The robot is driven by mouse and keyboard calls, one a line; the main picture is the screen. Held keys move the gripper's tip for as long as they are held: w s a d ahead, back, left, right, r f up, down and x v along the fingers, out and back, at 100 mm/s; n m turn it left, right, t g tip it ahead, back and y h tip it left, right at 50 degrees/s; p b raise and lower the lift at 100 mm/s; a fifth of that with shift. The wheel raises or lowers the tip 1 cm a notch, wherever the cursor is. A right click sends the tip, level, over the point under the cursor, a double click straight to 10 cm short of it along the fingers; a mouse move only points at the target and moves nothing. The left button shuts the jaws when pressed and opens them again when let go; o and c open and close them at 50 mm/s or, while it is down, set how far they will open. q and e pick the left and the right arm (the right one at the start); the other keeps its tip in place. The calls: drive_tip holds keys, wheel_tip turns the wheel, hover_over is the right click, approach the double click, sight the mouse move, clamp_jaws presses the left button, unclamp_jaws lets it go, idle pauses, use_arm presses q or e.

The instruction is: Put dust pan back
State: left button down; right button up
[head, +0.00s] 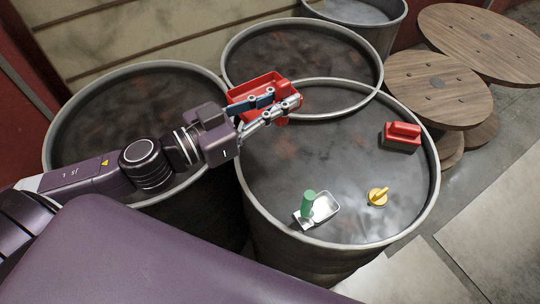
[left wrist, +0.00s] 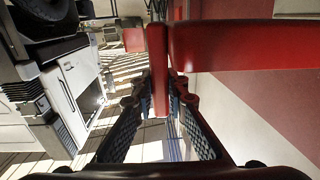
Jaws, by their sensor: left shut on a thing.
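The red dust pan (head: 247,87) is in my left gripper (head: 283,101), above the place where the rims of the drums come close together. In the left wrist view, a narrow red part of the dust pan (left wrist: 157,70) lies between the two fingers of the left gripper (left wrist: 158,100), and its wide red body spreads to the upper right. The fingers are shut on that narrow part. Part of the dust pan is hidden behind the fingers in the head view. My right gripper is not in view.
A dark drum (head: 300,170) bears a red block-like tool (head: 401,140), a yellow knobbed piece (head: 378,197) and a metal tray with a green handle (head: 325,207). Other drums stand at left (head: 90,110) and behind (head: 300,50). Wooden spools (head: 440,90) stand at right. The drum top's middle is clear.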

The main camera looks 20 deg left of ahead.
use_arm(q)
drive_tip(key=shift+d+r, duration=0.2)
drive_tip(key=shift+r, duration=0.3)
drive_tip(key=shift+m+g+h, duration=0.3)
wheel_tip(320, 180, down, 19)
drive_tip(key=b, duration=0.5)
drive_tip(key=shift+w+a, duration=0.1)
drive_tip(key=shift+w, duration=0.05)
drive_tip(key=shift+f, duration=0.4)
drive_tip(key=c, duration=2.4)
unclamp_jaws()
drive_tip(key=shift+f, duration=0.2)
drive_tip(key=o, duration=0.5)
